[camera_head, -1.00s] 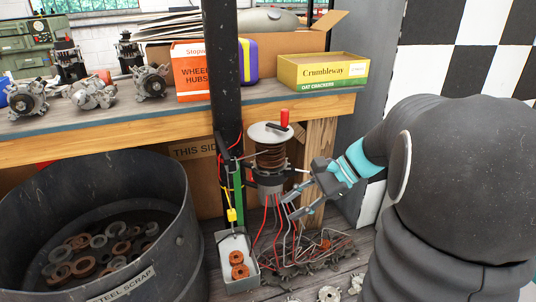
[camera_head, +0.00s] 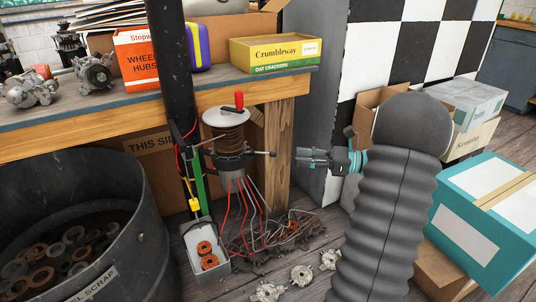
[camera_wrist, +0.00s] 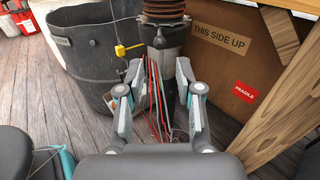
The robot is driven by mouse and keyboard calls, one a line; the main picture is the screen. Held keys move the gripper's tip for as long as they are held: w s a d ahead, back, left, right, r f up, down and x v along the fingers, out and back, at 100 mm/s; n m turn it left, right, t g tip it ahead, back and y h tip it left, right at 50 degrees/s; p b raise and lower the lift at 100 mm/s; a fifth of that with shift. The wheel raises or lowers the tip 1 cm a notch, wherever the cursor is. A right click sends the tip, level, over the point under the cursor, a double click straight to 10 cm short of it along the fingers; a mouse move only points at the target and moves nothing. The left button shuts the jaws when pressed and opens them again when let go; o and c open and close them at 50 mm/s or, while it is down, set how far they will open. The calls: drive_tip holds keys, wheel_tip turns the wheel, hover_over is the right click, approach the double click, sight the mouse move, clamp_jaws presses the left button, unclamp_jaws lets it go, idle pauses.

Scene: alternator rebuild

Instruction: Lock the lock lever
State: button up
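The wire-fed device (camera_head: 228,138) stands by the black post, with a pale disc and an upright red handle (camera_head: 239,100) on top. A thin lever with a dark knob (camera_head: 272,154) sticks out from its right side; I cannot tell for certain whether this is the lock lever. My gripper (camera_head: 298,157) is to the right of that knob, apart from it, pointing left. In the wrist view my gripper (camera_wrist: 158,74) has its fingers spread with nothing between them. The device's dark body (camera_wrist: 163,42) shows beyond the fingers; its top is out of that view.
A steel scrap drum (camera_head: 140,230) stands at left, and a grey bin (camera_head: 205,251) with copper-coloured rings sits below the device. Red and grey wires hang down to a scrap pile (camera_head: 275,235). The workbench (camera_head: 120,120) is behind. Boxes (camera_head: 480,215) are stacked at right.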

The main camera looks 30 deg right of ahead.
sight(268, 153)
drive_tip(key=x, duration=1)
drive_tip(key=shift+w+a, duration=0.15)
drive_tip(key=shift+a, duration=0.05)
clamp_jaws()
